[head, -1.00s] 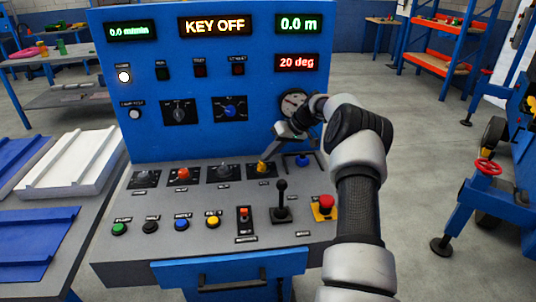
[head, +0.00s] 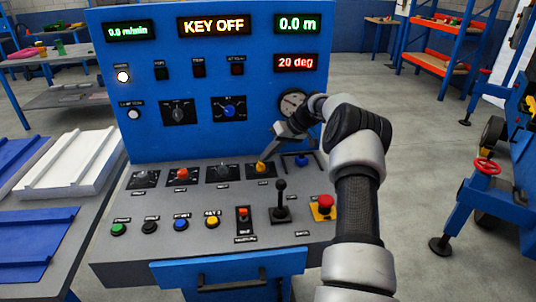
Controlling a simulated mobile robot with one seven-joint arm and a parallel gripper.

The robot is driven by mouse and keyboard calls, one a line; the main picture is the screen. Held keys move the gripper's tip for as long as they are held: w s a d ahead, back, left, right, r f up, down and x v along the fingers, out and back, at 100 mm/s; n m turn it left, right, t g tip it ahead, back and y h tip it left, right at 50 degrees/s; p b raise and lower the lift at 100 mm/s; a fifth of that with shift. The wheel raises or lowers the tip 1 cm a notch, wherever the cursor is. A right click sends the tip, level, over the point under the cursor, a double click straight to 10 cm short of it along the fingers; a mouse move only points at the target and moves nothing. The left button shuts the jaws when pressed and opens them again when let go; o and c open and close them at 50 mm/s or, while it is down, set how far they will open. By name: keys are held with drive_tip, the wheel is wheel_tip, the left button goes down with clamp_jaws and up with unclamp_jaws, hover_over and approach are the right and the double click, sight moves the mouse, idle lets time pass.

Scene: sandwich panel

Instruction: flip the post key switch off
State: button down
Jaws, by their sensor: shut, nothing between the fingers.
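The blue control panel (head: 160,80) stands ahead, and its middle display (head: 214,26) reads KEY OFF. On the sloping grey desk is a row of rotary switches: a dark one (head: 144,179), one with a red-orange knob (head: 182,175), a grey one (head: 222,173) and one with a yellow knob (head: 261,168). The labels are too small to read, so I cannot tell which is the post key switch. My gripper (head: 267,155) is shut and empty, with its tips at the yellow knob; I cannot tell whether they touch it.
A black joystick (head: 281,204) and a red mushroom button (head: 325,204) stand on the desk near my arm. Several coloured push buttons, including a green one (head: 118,230), line the front. A table with white (head: 76,163) and blue panels is at the left.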

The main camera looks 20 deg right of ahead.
drive_tip(key=shift+d, duration=0.1)
drive_tip(key=shift+w+d+p, duration=0.4)
drive_tip(key=shift+d+p, duration=0.1)
drive_tip(key=shift+d, duration=0.1)
drive_tip(key=shift+d, duration=0.1)
